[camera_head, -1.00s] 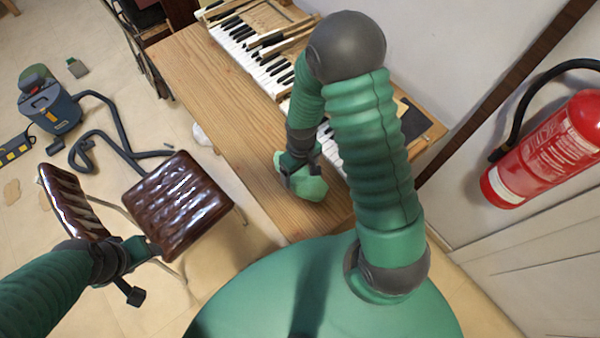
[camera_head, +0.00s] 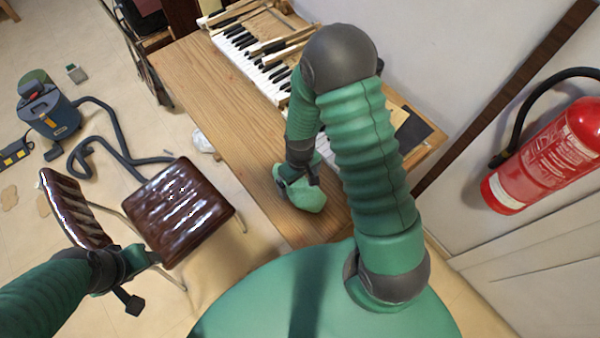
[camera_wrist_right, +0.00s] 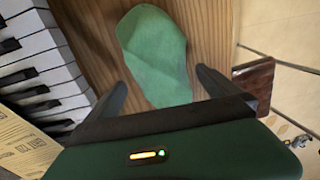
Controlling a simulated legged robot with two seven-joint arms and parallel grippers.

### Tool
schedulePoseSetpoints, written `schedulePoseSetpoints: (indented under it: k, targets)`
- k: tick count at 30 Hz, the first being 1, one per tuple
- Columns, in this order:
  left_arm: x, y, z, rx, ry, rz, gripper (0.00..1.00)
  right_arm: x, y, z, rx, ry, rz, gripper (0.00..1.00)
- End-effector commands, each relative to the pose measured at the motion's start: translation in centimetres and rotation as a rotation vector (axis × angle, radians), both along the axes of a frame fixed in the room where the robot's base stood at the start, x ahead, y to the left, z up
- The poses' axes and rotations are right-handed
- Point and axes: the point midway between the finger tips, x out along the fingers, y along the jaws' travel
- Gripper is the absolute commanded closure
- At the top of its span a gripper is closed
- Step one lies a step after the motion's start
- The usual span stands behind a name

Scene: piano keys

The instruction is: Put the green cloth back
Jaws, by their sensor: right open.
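The green cloth (camera_head: 307,197) is a crumpled, pale green lump on the wooden table top, near its front edge. In the right wrist view the cloth (camera_wrist_right: 155,55) lies ahead of my right gripper (camera_wrist_right: 160,86), its near end between the lines of the two fingers. The right gripper (camera_head: 299,178) is open, just above or at the cloth; I cannot tell whether it touches it. The wrist hides part of the cloth in the head view. My left gripper (camera_head: 142,280) is by the brown chair, away from the cloth; its jaw state is unclear.
Piano keys (camera_head: 262,70) lie along the wooden table (camera_head: 205,85). A brown cushioned chair (camera_head: 180,210) stands left of the table. A blue vacuum cleaner (camera_head: 50,115) with a hose is on the floor. A red fire extinguisher (camera_head: 550,155) hangs at right.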

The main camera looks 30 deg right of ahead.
Motion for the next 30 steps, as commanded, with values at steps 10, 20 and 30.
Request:
schedulePoseSetpoints:
  k: [10, 20, 30]
  targets:
    - [0.0, 0.0, 0.3, 0.000, 0.000, 0.000, 0.45, 0.1, -0.4, 8.7, 0.000, -0.006, -0.001, 0.00]
    - [0.0, 0.0, 0.3, 0.000, 0.000, 0.000, 0.45, -1.5, 2.1, 14.3, -0.019, -0.105, -0.026, 0.00]
    - [0.0, 0.0, 0.3, 0.000, 0.000, 0.001, 0.45, -4.0, 4.6, 16.9, -0.008, -0.230, -0.082, 0.00]
